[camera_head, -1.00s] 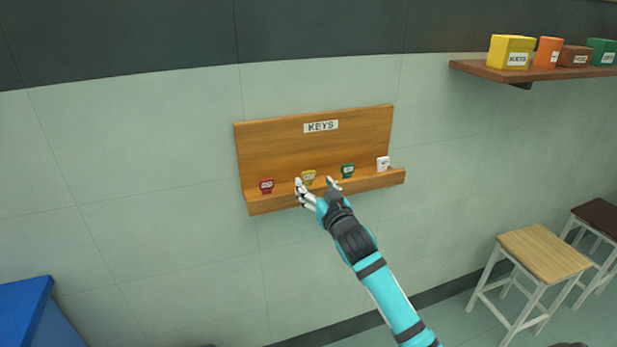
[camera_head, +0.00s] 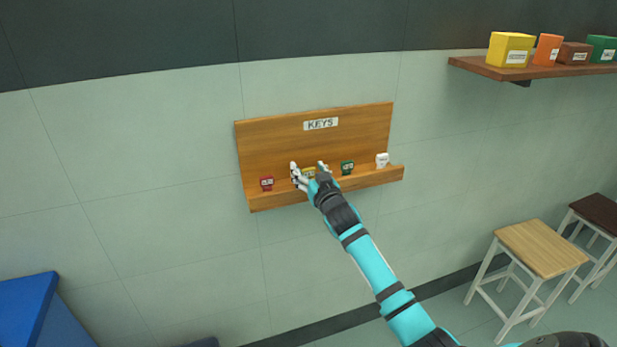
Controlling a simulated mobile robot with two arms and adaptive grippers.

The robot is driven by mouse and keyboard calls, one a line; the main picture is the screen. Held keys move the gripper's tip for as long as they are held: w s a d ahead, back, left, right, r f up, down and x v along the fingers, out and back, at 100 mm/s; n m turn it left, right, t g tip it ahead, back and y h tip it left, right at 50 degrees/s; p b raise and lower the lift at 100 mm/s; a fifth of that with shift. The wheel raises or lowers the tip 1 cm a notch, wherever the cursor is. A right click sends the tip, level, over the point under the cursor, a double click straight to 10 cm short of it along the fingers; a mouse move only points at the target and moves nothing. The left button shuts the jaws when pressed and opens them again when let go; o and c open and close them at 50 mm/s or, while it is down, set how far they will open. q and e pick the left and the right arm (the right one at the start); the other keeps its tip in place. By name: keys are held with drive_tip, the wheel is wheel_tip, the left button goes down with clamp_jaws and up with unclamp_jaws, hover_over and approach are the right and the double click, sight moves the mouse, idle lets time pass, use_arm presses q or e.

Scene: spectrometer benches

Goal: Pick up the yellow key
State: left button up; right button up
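The yellow key (camera_head: 309,170) stands on the ledge of the wooden key rack (camera_head: 270,143) on the wall. Only its upper part shows, because my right gripper is in front of it. My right gripper (camera_head: 308,168) is open, with one finger to the left of the yellow key and one to the right. I cannot tell whether the fingers touch it. My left gripper is not in view.
A red key (camera_head: 267,183) stands to the left on the ledge. A green key (camera_head: 347,167) and a white key (camera_head: 382,160) stand to the right. A shelf with boxes (camera_head: 530,68), two stools (camera_head: 541,248) and a blue surface (camera_head: 28,300) lie farther off.

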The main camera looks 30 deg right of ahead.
drive_tip(key=c, duration=1)
drive_tip(key=shift+c, duration=0.2)
